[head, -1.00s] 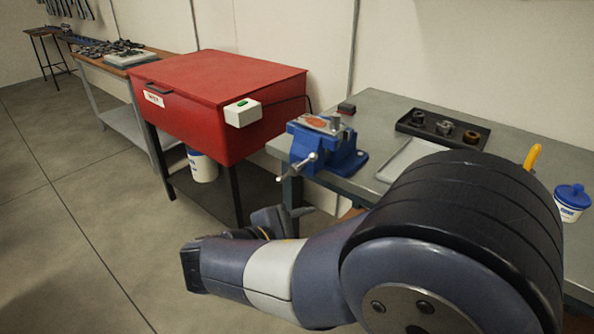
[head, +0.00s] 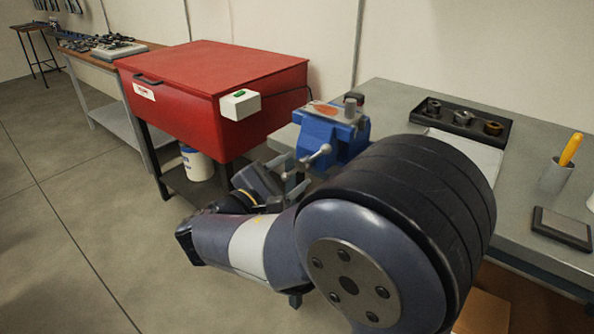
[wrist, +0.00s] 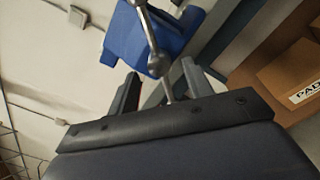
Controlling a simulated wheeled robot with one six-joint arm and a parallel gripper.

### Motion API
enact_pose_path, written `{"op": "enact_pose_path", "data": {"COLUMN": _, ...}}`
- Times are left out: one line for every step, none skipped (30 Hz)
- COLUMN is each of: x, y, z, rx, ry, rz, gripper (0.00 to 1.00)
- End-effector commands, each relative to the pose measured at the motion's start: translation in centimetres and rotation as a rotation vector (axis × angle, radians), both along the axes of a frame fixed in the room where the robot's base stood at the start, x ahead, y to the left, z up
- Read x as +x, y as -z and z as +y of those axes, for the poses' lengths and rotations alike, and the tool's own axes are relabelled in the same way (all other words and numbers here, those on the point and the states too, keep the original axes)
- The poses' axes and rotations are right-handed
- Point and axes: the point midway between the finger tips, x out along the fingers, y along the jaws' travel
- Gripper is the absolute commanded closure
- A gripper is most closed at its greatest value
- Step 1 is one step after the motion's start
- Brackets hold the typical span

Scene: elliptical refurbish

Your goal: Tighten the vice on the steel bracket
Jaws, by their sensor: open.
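The blue vice (head: 340,132) is mounted at the near left corner of the grey bench. Its steel handle bar (head: 318,155) with ball ends sticks out at the front. An orange-brown patch and a grey upright piece (head: 350,107) show on top of the vice; I cannot tell which is the steel bracket. My gripper (head: 292,172) is open, just below and left of the handle. In the wrist view, the handle (wrist: 157,64) lies ahead, across the space between the two fingers of my gripper (wrist: 160,87). I cannot tell whether they touch it.
A red cabinet (head: 215,85) with a white switch box (head: 240,104) stands left of the bench. A black tray (head: 462,122) with several round parts lies behind my arm. A yellow-handled tool stands in a cup (head: 556,177). A cardboard box (head: 483,313) is below the bench.

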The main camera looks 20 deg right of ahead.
Motion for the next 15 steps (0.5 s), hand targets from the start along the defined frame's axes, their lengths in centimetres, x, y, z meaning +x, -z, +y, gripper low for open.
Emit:
{"op": "enact_pose_path", "data": {"x": 0.3, "y": 0.0, "z": -0.6, "rx": 0.0, "ry": 0.004, "rz": -0.001, "gripper": 0.52}}
{"op": "enact_pose_path", "data": {"x": 0.5, "y": 0.1, "z": -0.8, "rx": 0.001, "ry": 0.004, "rz": 0.0, "gripper": 0.52}}
{"op": "enact_pose_path", "data": {"x": 0.7, "y": 0.1, "z": -1.1, "rx": 0.001, "ry": 0.002, "rz": 0.0, "gripper": 0.52}}
{"op": "enact_pose_path", "data": {"x": 0.8, "y": 0.0, "z": -1.2, "rx": 0.001, "ry": 0.002, "rz": 0.0, "gripper": 0.52}}
{"op": "enact_pose_path", "data": {"x": 0.9, "y": 0.0, "z": -1.4, "rx": 0.0, "ry": 0.003, "rz": 0.0, "gripper": 0.52}}
{"op": "enact_pose_path", "data": {"x": 1.1, "y": 0.0, "z": -1.5, "rx": 0.0, "ry": 0.001, "rz": 0.0, "gripper": 0.52}}
{"op": "enact_pose_path", "data": {"x": 1.1, "y": 0.0, "z": -1.6, "rx": 0.0, "ry": 0.001, "rz": 0.0, "gripper": 0.52}}
{"op": "enact_pose_path", "data": {"x": 1.2, "y": 0.0, "z": -1.7, "rx": 0.0, "ry": 0.0, "rz": 0.0, "gripper": 0.52}}
{"op": "enact_pose_path", "data": {"x": 1.2, "y": 0.0, "z": -1.7, "rx": 0.0, "ry": 0.0, "rz": 0.0, "gripper": 0.52}}
{"op": "enact_pose_path", "data": {"x": 1.2, "y": 0.0, "z": -1.7, "rx": 0.0, "ry": 0.0, "rz": 0.0, "gripper": 0.52}}
{"op": "enact_pose_path", "data": {"x": 1.3, "y": 0.0, "z": -1.7, "rx": 0.001, "ry": -0.001, "rz": 0.0, "gripper": 0.52}}
{"op": "enact_pose_path", "data": {"x": 1.3, "y": 0.0, "z": -1.7, "rx": 0.001, "ry": -0.001, "rz": 0.0, "gripper": 0.52}}
{"op": "enact_pose_path", "data": {"x": 1.3, "y": 0.0, "z": -1.7, "rx": 0.001, "ry": -0.001, "rz": 0.0, "gripper": 0.52}}
{"op": "enact_pose_path", "data": {"x": 1.3, "y": 0.0, "z": -1.7, "rx": 0.001, "ry": -0.001, "rz": 0.0, "gripper": 0.52}}
{"op": "enact_pose_path", "data": {"x": 1.3, "y": 0.0, "z": -1.7, "rx": 0.001, "ry": -0.001, "rz": 0.0, "gripper": 0.52}}
